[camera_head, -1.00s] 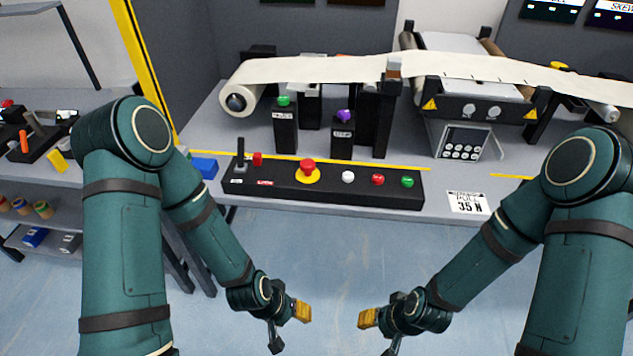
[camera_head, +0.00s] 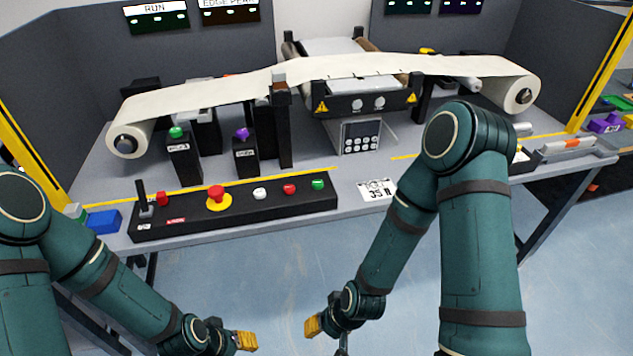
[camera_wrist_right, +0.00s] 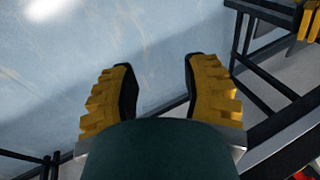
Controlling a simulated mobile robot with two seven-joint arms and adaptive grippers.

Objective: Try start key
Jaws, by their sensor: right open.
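A long black control box (camera_head: 243,213) lies along the table's front edge in the head view. On it are a lever (camera_head: 143,199), a red mushroom button on a yellow base (camera_head: 218,197), a white button (camera_head: 260,193), a red button (camera_head: 289,188) and a green button (camera_head: 318,184) near the right end. No lettering for a start key is readable. My right gripper (camera_head: 314,326) hangs below and in front of the table, apart from the box. Its yellow fingers stand apart and empty in the right wrist view (camera_wrist_right: 160,70). My left gripper (camera_head: 246,341) is low in front too; its opening is unclear.
A cream web (camera_head: 220,90) runs between rolls over the table (camera_head: 345,178). Two posts carry a green knob (camera_head: 176,132) and a purple knob (camera_head: 242,134). A keypad unit (camera_head: 361,137) stands centrally. A blue block (camera_head: 103,221) lies left of the box. Floor in front is clear.

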